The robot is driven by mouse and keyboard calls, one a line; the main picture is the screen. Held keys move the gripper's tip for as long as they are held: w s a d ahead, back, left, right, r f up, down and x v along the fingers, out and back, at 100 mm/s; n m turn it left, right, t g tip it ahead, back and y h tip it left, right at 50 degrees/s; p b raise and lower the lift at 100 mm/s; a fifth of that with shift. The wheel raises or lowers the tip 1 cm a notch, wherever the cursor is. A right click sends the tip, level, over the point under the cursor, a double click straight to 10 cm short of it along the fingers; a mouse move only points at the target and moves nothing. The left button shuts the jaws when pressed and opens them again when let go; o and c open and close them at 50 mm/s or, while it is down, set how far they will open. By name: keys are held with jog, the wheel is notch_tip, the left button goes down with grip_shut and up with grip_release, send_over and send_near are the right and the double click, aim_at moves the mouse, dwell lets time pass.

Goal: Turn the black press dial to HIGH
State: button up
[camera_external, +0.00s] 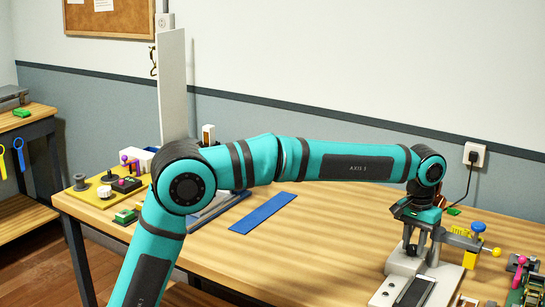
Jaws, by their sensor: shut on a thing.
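The press (402,266), a pale grey fixture with dark parts, stands on the table at the lower right. My gripper (422,238) points down at the top of the press and is shut on what appears to be the black press dial. The dial is mostly hidden by the jaws and the wrist. Its pointer and the HIGH mark are too small or hidden, so I cannot tell its setting.
A yellow block with a blue knob (478,227) stands close right of the press. A pink-handled part (519,272) is at the right edge. A blue strip (263,213) lies mid-table. A yellow board (108,192) with controls sits at left. The front middle is clear.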

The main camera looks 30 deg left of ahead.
jog(key=n, duration=0.4)
jog(key=shift+n, duration=2.9)
jog(key=o, duration=1)
